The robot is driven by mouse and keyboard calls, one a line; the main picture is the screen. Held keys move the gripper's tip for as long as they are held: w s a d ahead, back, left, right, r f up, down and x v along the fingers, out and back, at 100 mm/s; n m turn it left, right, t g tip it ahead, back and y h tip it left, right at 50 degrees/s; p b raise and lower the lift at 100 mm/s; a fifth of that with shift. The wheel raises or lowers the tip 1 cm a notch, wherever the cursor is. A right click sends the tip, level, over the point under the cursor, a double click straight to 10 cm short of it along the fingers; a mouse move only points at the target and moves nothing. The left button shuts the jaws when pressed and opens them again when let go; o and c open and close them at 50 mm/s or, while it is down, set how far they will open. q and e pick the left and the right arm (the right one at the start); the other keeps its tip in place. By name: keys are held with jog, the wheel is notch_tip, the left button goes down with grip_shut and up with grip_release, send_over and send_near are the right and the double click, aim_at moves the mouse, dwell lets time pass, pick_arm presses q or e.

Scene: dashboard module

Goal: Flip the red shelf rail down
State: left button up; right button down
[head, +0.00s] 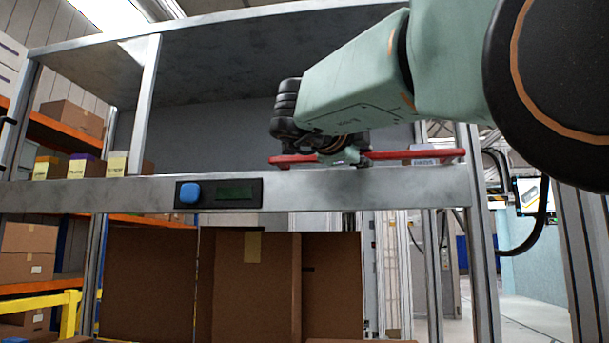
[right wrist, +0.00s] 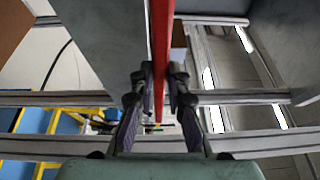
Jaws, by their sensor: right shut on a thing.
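The red shelf rail (head: 415,155) lies level along the top of the front beam of the metal shelf (head: 345,190), on the right half of that shelf. My right gripper (head: 343,158) reaches in from the upper right and is at the rail, hiding a middle stretch of it. In the right wrist view the rail (right wrist: 160,50) runs down between the two dark fingers (right wrist: 160,85), which are shut on it. My left gripper is in neither view.
A dark panel with a blue button (head: 189,194) sits on the beam left of the rail. A metal upright (head: 145,105) and small labelled boxes (head: 84,166) are further left. Large cardboard boxes (head: 250,285) stand below the beam.

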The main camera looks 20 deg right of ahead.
jog(key=shift+f, duration=0.15)
dwell(0.4)
jog(key=c, duration=1.3)
grip_release()
jog(key=shift+a, duration=0.15)
